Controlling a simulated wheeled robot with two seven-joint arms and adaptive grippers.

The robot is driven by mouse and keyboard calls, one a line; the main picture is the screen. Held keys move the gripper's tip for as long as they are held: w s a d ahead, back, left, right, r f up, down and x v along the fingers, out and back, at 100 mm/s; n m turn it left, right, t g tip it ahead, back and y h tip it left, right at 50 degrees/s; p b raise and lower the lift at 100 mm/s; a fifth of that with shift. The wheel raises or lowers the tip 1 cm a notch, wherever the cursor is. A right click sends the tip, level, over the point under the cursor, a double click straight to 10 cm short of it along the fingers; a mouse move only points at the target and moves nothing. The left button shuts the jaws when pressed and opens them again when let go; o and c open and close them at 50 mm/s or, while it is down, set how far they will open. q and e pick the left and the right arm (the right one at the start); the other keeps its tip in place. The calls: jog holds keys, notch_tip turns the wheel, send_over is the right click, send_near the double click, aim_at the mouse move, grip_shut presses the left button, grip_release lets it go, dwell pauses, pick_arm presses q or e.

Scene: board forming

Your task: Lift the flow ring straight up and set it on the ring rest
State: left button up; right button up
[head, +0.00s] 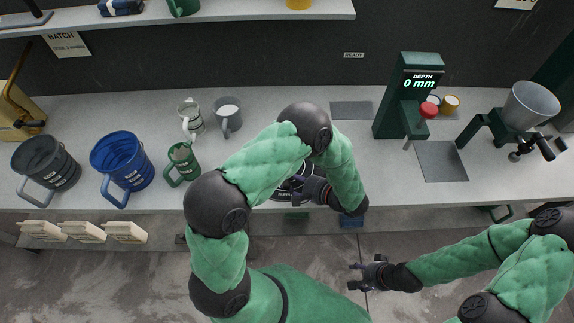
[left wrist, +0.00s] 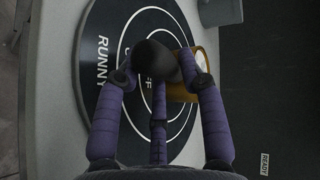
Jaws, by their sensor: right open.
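The flow ring, a gold-brown ring (left wrist: 186,92), shows in the left wrist view over the white circles of a round black board (left wrist: 98,78), partly behind my fingers. My left gripper (left wrist: 160,60) is at the ring, its fingers bent in around a dark rounded tip beside the ring's wall. Whether they grip it is unclear. In the head view my left gripper (head: 296,185) is over the board (head: 287,197), and my arm hides the ring. My right gripper (head: 362,275) is open and empty, in front of the counter. I cannot single out the ring rest.
A grey mat (head: 351,110) lies behind my left arm, and another (head: 441,162) lies before the green depth press (head: 400,112). A metal bowl (head: 530,105) is at the right. Blue (head: 122,160) and dark (head: 46,162) buckets and several mugs stand on the left.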

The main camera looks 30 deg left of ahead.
pick_arm(q)
grip_shut()
notch_tip(320, 180, up, 9)
jog(key=p, duration=0.5)
dwell(0.6)
jog(key=shift+o, duration=0.3)
grip_release()
jog(key=shift+w, duration=0.1)
grip_shut()
